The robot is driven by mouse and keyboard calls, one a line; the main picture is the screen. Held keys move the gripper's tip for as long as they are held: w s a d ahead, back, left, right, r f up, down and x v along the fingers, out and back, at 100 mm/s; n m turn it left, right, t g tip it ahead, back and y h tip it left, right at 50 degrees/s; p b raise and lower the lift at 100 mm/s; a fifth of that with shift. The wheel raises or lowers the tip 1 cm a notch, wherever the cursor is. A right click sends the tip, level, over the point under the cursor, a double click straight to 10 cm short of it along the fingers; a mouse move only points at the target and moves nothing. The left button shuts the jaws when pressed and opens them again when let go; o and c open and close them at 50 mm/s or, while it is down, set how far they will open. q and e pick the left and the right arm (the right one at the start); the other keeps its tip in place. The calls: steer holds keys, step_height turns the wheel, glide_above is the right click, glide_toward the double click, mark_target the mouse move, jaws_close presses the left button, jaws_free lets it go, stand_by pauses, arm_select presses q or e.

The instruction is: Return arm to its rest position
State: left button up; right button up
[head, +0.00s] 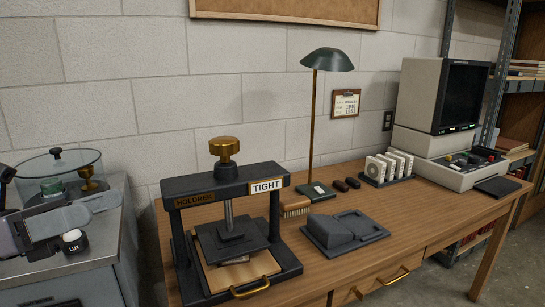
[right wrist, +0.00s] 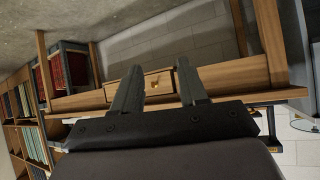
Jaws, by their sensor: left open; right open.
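My left gripper (head: 92,207) shows at the left edge of the head view, over the grey metal cabinet. It is open, with nothing seen between its fingers. A small dark jar with a white label reading LUX (head: 74,241) shows just below it; I cannot tell whether they touch. My right gripper (right wrist: 159,92) shows in the right wrist view with its two dark fingers spread apart and empty. It faces the wooden desk's drawer front, which appears tilted in that view. My right arm does not show in the head view.
A black screw press (head: 226,190) stands on the wooden desk (head: 415,215). Behind and right are a green lamp (head: 327,60), a dark tray (head: 345,232), and a computer terminal (head: 440,110). A glass-covered round case (head: 60,172) stands on the grey cabinet (head: 100,240). Shelving (right wrist: 25,120) lies left in the wrist view.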

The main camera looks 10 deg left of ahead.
arm_select(q)
steer(key=w+d+f+n+t+y+p, duration=0.15)
steer(key=f+n+t+y, duration=0.7)
steer(key=n, duration=0.85)
steer(key=w+f+n+t+y+p, duration=0.2)
steer(key=f+n+t+y+p, duration=0.3)
steer(key=f+n, duration=0.85)
steer(key=s+d+f+n+g+y, duration=0.2)
steer(key=s+d+f+n+g, duration=0.2)
steer(key=s+f+n+g, duration=0.1)
steer(key=s+d+f+n+g+y, duration=0.1)
steer(key=s+d+f+n+g, duration=0.2)
steer(key=s+f+n+g, duration=0.2)
steer(key=s+f+n, duration=0.3)
steer(key=s+f, duration=0.1)
steer(key=f, duration=0.2)
steer(key=shift+s+d+y+p, duration=0.35)
steer(key=shift+p, duration=0.05)
arm_select(e)
step_height(320, 180, up, 6)
steer(key=d, duration=0.1)
arm_select(q)
steer(key=shift+r+n, duration=0.1)
steer(key=shift+n, duration=0.15)
arm_select(e)
steer(key=shift+r, duration=0.2)
stand_by(2.1)
